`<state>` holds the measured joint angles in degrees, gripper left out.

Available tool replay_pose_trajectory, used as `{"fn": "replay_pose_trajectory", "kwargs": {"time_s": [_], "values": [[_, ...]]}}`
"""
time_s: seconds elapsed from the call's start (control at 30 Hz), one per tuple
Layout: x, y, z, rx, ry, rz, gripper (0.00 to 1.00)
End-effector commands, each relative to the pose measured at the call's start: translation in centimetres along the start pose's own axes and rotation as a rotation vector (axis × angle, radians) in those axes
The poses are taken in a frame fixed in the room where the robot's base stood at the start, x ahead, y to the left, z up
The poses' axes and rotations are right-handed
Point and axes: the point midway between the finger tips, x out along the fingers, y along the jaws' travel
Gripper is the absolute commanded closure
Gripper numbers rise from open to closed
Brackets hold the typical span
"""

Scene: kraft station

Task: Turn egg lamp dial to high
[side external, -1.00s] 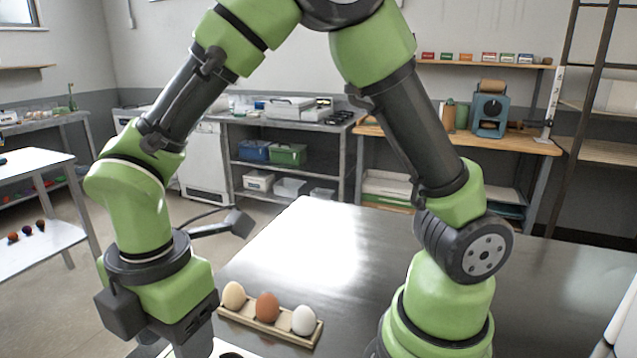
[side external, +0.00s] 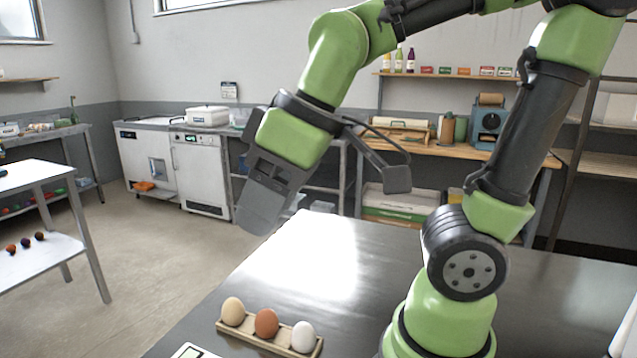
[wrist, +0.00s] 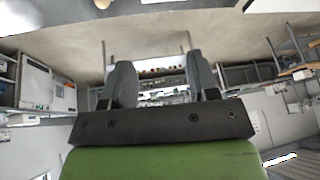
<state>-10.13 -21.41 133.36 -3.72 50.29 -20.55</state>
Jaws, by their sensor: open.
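No egg lamp or dial can be made out in either view. Three eggs, one cream (side external: 233,311), one brown (side external: 266,323) and one white (side external: 303,337), stand in a row in a wooden holder (side external: 262,343) near the front of the dark metal table (side external: 345,262). My gripper (side external: 258,212) is raised in the air beyond the table's left edge, tilted downward, well above and apart from the eggs. In the wrist view my gripper (wrist: 161,78) has its two fingers apart, with nothing between them.
A white item with a green edge (side external: 190,352) is cut off at the bottom of the side view. A white table (side external: 35,178) stands at the left over open floor. A wooden bench (side external: 440,146) with a blue machine (side external: 488,124) is behind. The middle of the metal table is clear.

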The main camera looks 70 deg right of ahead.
Motion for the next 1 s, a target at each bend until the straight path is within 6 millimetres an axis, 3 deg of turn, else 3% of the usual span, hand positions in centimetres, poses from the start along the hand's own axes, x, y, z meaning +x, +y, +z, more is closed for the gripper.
{"fn": "replay_pose_trajectory", "kwargs": {"time_s": [0.4,1.0], "values": [[-3.2,1.1,3.1,0.431,0.174,0.002,0.45],[-3.7,1.3,4.0,0.541,0.220,-0.003,0.45]]}}
